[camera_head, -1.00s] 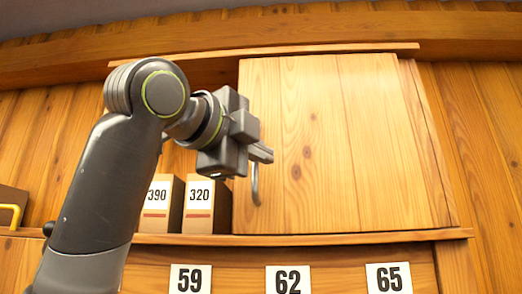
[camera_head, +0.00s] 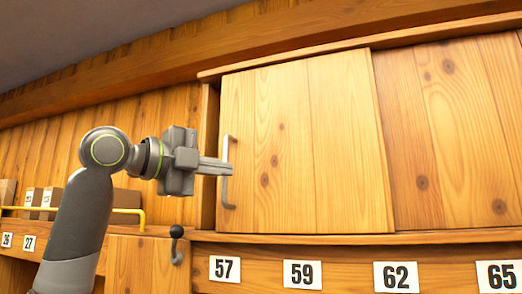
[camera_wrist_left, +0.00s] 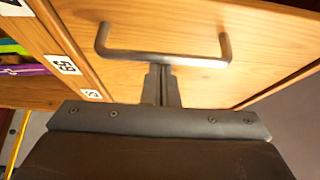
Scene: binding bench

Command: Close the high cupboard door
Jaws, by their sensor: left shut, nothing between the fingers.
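The high cupboard door (camera_head: 290,150) is a light wooden sliding panel with a grey bar handle (camera_head: 227,172) near its left edge. It covers the left part of the cupboard, and its left edge is close to the cupboard's left side (camera_head: 208,160), with a narrow dark strip between. My left gripper (camera_head: 229,168) is shut and empty, with its fingertips at the handle. In the left wrist view the shut fingers (camera_wrist_left: 160,72) reach up to the handle bar (camera_wrist_left: 165,57); I cannot tell whether they touch it. My right gripper is out of view.
A second wooden panel (camera_head: 455,135) fills the cupboard's right part. Number plates, such as 59 (camera_head: 302,274), line the rail below. At left are small boxes (camera_head: 42,202), a yellow rail (camera_head: 130,212) and a dark knob (camera_head: 177,232).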

